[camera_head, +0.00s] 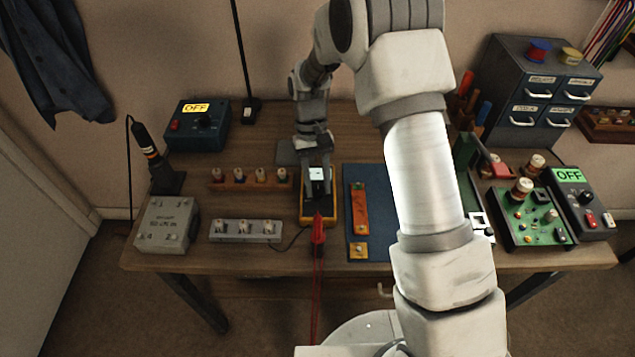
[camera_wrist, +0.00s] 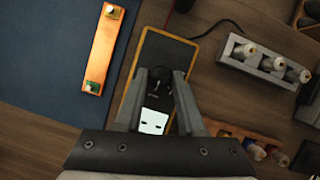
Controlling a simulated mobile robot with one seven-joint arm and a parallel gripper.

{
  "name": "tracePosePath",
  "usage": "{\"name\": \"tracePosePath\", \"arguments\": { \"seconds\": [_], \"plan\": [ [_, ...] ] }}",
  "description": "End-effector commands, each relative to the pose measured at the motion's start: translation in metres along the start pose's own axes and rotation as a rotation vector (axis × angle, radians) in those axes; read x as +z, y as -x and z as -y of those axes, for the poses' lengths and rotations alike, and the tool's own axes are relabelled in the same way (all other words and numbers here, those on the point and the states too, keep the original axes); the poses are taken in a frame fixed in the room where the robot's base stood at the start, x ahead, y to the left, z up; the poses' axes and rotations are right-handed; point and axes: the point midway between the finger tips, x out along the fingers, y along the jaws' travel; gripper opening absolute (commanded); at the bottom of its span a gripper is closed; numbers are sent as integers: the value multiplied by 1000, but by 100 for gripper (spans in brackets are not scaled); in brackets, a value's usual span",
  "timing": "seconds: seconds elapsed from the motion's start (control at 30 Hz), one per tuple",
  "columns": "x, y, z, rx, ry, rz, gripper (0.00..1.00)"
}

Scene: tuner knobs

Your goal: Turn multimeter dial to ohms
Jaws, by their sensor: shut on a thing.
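The multimeter (camera_head: 305,216) is a dark box with a yellow-orange edge, lying on the wooden table in front of my arm. It also shows in the wrist view (camera_wrist: 160,52), with its pale lit screen (camera_wrist: 153,121) between my fingers. Its black dial (camera_wrist: 160,80) is at the fingertips, partly hidden by them. My gripper (camera_wrist: 163,76) is shut on the dial from above; in the head view my gripper (camera_head: 318,172) is over the multimeter. The dial's markings are too small to read.
A red probe (camera_head: 318,232) lies at the multimeter's near end. A blue mat (camera_head: 368,215) with an orange strip (camera_wrist: 103,50) is beside it. A grey block with several knobs (camera_head: 245,230) and a wooden rack of spools (camera_head: 250,187) stand left. A green board (camera_head: 527,223) lies right.

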Motion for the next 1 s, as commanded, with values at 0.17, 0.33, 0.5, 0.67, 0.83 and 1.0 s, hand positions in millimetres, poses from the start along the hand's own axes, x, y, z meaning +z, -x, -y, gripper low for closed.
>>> {"name": "tracePosePath", "arguments": {
  "seconds": [0.17,0.33,0.5,0.67,0.83,1.0],
  "plan": [
    [0,-1,0,0,-1,1,58],
    [0,0,0,0,0,1,68],
    [0,0,0,0,1,0,68],
    [-1,13,0,0,1,-3,68],
    [-1,48,0,0,0,-6,68],
    [0,90,0,0,0,-5,68]
  ]
}}
